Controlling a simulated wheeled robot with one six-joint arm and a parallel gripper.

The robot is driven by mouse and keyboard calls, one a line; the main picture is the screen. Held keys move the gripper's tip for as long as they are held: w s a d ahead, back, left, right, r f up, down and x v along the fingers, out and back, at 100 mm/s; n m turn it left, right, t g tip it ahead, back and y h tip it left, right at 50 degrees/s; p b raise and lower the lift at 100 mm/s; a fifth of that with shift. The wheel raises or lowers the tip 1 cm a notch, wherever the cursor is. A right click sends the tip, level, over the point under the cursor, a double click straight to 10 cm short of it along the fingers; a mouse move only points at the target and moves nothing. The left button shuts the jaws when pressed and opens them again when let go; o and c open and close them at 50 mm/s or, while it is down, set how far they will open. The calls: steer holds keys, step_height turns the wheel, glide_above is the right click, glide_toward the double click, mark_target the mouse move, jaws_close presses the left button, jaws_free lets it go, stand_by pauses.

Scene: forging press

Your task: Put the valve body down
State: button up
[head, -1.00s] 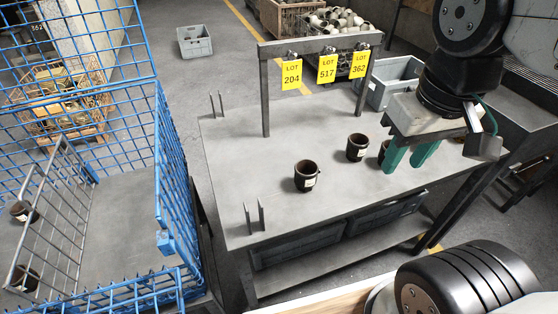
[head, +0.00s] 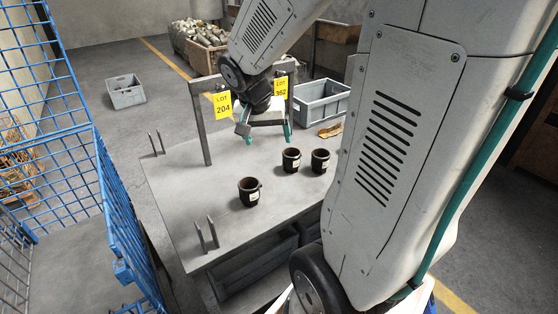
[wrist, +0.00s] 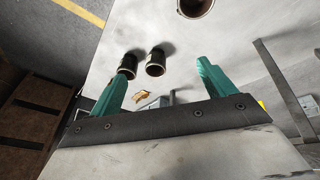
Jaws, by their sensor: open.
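Three dark brown, cup-shaped valve bodies with pale labels stand upright and apart on the grey table (head: 180,205) in the head view: a front one (head: 249,193), a middle one (head: 291,161) and a right one (head: 320,162). I cannot tell which one the task means. My gripper (head: 266,138) is open and empty, its teal fingers apart, near the sign frame and behind the valve bodies. The wrist view shows valve bodies near the left finger (wrist: 128,66) (wrist: 156,64) and another cut off at the top edge (wrist: 196,7). My arm hides the table's right part.
The sign frame (head: 204,130) carries yellow lot cards (head: 222,105) close to my gripper. Upright metal prongs (head: 207,235) stand at the table's left edge. A blue wire cage (head: 118,225) is on the left. A grey crate (head: 322,103) stands behind the table. The table's left part is clear.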

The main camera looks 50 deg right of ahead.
mark_target(292, 159)
steer(key=w+d+f+m, duration=0.1)
steer(key=d+f, duration=0.2)
steer(key=d, duration=0.1)
steer(key=w+d+f+m, duration=0.1)
steer(key=d+f+m, duration=0.1)
steer(key=d+f, duration=0.2)
steer(key=w+d+f+m, duration=0.1)
steer(key=d+f+m, duration=0.1)
steer(key=d+f, duration=0.2)
steer(key=shift+w+d+f+h, duration=0.1)
steer(key=shift+w+d+h, duration=0.2)
steer(key=shift+d, duration=0.25)
steer(key=shift+m, duration=0.3)
steer(key=x, duration=0.8)
steer(key=shift+w+d+f, duration=0.15)
steer(key=shift+d+f, duration=0.1)
steer(key=shift+f, duration=0.05)
steer(key=shift+r, duration=0.1)
steer(key=c, duration=1.4)
